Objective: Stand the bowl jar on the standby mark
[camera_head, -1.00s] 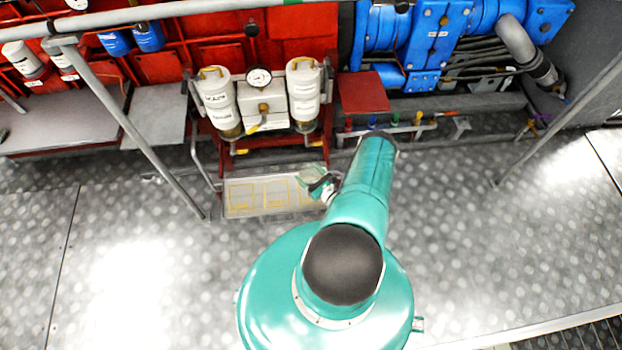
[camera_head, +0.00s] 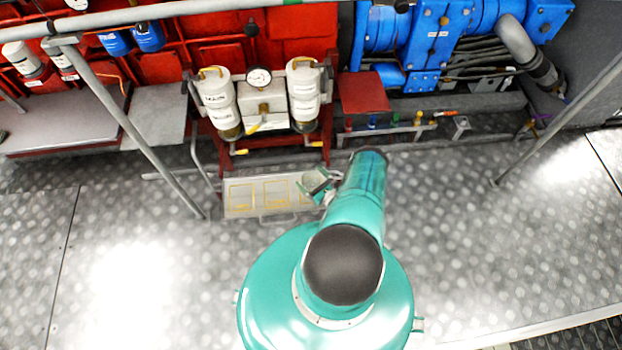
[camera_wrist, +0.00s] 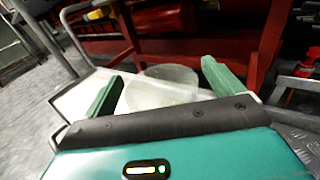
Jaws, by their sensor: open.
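The bowl jar (camera_wrist: 168,78) is a clear, see-through vessel in the wrist view. It stands on a pale tray (camera_wrist: 75,99), between the two green fingers of my gripper (camera_wrist: 160,73). The fingers are apart, and I see no clear contact with the jar. In the head view my gripper (camera_head: 318,184) is over the right end of the tray (camera_head: 258,212), and the jar cannot be made out there. Yellow-outlined squares mark the tray, including a left one (camera_head: 241,196) and a middle one (camera_head: 277,192). I cannot read which is the standby mark.
Two white filter canisters (camera_head: 218,103) (camera_head: 304,93) with a gauge (camera_head: 259,78) stand behind the tray on a red frame. Yellow-handled valves hang below them. Grey rails (camera_head: 135,135) rise on the left and right. The patterned metal floor (camera_head: 130,260) is open in front.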

